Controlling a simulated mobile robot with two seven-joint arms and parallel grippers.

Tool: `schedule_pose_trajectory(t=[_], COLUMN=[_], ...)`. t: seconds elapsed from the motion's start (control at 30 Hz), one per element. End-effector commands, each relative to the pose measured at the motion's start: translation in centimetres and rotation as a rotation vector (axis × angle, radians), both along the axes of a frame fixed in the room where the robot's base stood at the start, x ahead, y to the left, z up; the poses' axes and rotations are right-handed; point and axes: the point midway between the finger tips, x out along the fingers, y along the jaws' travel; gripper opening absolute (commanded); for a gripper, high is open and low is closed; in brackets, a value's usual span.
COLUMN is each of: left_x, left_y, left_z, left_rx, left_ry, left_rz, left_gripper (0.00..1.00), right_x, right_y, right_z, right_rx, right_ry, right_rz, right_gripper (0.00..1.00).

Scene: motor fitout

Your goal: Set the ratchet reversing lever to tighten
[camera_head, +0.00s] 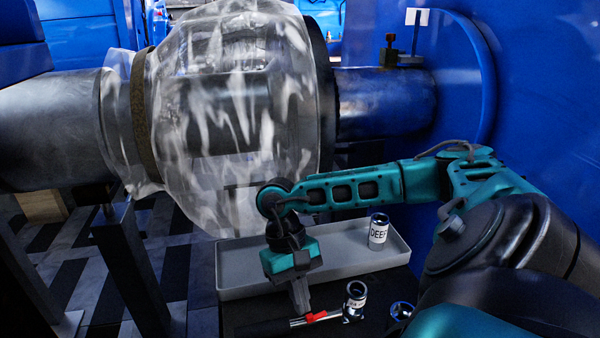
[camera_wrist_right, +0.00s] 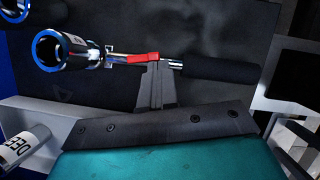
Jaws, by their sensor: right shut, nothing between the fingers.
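The ratchet lies on a dark surface at the bottom of the head view, with a black handle (camera_head: 262,329) and a chrome shaft. Its red reversing lever (camera_head: 317,317) sits between the handle and a chrome socket (camera_head: 354,301) at the head end. In the wrist view the red lever (camera_wrist_right: 138,58) is left of the black handle (camera_wrist_right: 222,69). My right gripper (camera_head: 302,308) points down, shut and empty. In the wrist view its fingertips (camera_wrist_right: 157,66) are at the lever's handle-side end; I cannot tell if they touch it. My left gripper is not in view.
A grey tray (camera_head: 240,290) behind the ratchet holds a socket labelled DEEP (camera_head: 378,231). Another ring-shaped socket (camera_head: 402,310) is right of the ratchet head. A large shaft (camera_head: 50,120) with a plastic-wrapped drum (camera_head: 220,110) and a blue housing (camera_head: 540,80) stand behind.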

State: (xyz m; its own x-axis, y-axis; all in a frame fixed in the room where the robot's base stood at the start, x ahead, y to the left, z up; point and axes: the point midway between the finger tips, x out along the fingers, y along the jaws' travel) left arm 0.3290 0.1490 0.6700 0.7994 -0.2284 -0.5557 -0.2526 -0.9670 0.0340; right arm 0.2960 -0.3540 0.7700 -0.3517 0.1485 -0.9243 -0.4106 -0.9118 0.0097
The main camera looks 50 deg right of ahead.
Motion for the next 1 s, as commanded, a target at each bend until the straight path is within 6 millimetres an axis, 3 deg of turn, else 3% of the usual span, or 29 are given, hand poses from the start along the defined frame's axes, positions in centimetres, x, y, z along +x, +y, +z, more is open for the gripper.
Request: schedule_pose_trajectory(t=[1.0], left_x=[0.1], left_y=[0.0], left_z=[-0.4], left_rx=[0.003], left_ry=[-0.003], left_rz=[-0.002], left_gripper=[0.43], right_x=[-0.6], right_y=[-1.6], right_z=[0.2], right_rx=[-0.003], right_ry=[0.002], right_rz=[-0.001], right_gripper=[0.00])
